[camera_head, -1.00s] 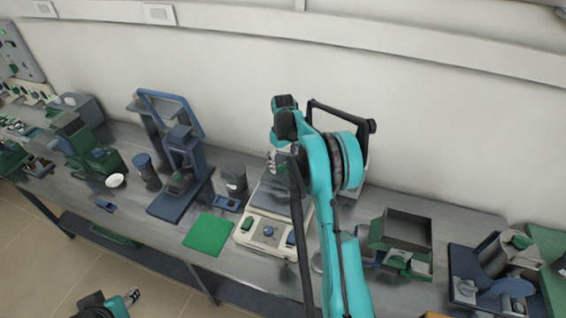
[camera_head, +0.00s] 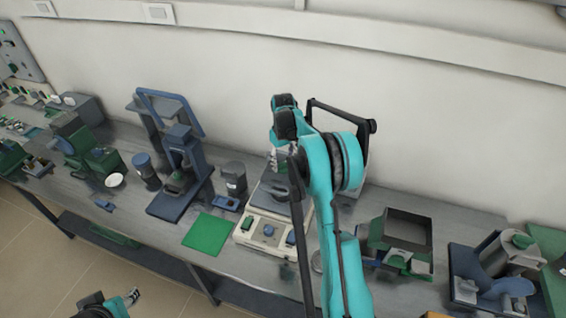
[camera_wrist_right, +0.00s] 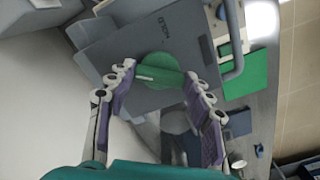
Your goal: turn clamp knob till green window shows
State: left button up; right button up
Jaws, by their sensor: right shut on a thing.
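The clamp knob (camera_wrist_right: 158,70) is a round green knob with a raised bar and a pale line. It sits on a dark grey plate (camera_wrist_right: 120,45) marked with lettering that looks like HOLD. My right gripper (camera_wrist_right: 160,73) has its two purple-padded fingers on either side of the knob, shut on it. In the head view my right gripper (camera_head: 277,160) is partly hidden behind its own arm, above the cream-based device (camera_head: 248,236). I cannot make out a green window. My left gripper (camera_head: 132,297) is at the lower left, off the bench; its jaws are too small to judge.
A green mat (camera_head: 208,234) lies left of the device. A blue press-like stand (camera_head: 182,150) and a dark canister (camera_head: 233,178) stand further left. A grey-green open box (camera_head: 408,230) is to the right. The wall is close behind.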

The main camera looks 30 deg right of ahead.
aim_at(283, 164)
jog(key=m+b, duration=0.1)
jog(key=m, duration=0.4)
jog(key=shift+b, duration=0.4)
jog(key=m+b, duration=0.1)
jog(key=m, duration=0.4)
jog(key=shift+a+m, duration=0.1)
jog(key=shift+m, duration=0.3)
jog(key=o, duration=1.1)
jog(key=shift+o, duration=0.2)
jog(key=shift+r, duration=0.1)
notch_tip(283, 164, up, 12)
